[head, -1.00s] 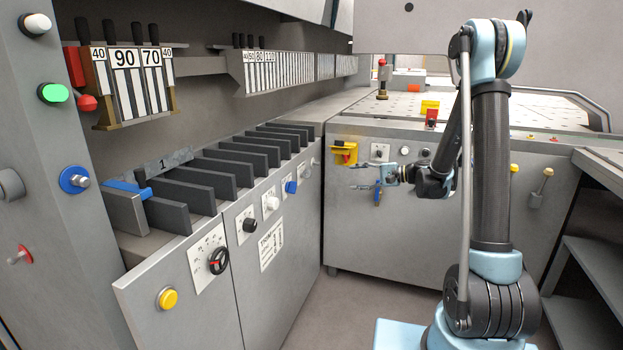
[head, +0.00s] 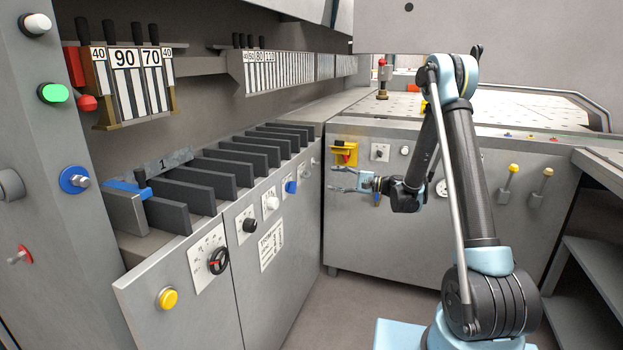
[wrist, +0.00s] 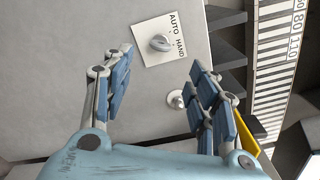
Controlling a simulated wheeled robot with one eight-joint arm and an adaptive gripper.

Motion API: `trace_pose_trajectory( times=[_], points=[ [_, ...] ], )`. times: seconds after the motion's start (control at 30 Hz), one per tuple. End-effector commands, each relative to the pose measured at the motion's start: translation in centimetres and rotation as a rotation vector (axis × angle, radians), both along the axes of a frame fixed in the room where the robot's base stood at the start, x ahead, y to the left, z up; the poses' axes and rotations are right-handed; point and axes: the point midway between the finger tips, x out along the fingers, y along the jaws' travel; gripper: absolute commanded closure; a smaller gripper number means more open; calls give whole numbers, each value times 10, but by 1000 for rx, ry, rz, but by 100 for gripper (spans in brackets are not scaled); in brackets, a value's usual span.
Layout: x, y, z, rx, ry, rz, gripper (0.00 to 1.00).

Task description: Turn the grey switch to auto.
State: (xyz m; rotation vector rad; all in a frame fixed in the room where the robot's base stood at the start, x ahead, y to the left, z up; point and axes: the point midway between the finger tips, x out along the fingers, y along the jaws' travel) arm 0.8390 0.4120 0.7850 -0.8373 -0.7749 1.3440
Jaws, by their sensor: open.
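The grey switch (wrist: 160,43) sits on a white square plate (wrist: 170,38) marked AUTO and HAND in the wrist view. The lettering appears turned sideways. The switch's grip slants slightly, and I cannot tell for certain which mark it points at. In the head view the switch (head: 308,172) is small, near the far end of the left cabinet's front. My gripper (wrist: 159,62) is open and empty, its fingers on either side of the switch in the picture but apart from it. In the head view my gripper (head: 333,179) points left toward that cabinet.
A small round knob (wrist: 175,99) sits beside the plate, near one finger. A yellow box (head: 344,153) with a red button is on the facing cabinet, just behind my gripper. A blue switch (head: 291,187) and dark slats (head: 255,155) are on the left cabinet. The floor between is clear.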

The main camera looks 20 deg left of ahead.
Motion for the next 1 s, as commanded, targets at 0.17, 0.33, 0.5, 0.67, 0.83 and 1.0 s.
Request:
trace_pose_trajectory(
  times=[0.17,0.33,0.5,0.67,0.83,1.0],
  points=[
    [2,33,0,0,0,2,47],
    [4,63,0,-1,0,3,47],
    [6,88,0,0,0,2,47],
    [8,103,0,0,0,1,47],
    [8,110,0,0,0,0,47],
    [9,110,0,0,0,-1,47]
  ],
)
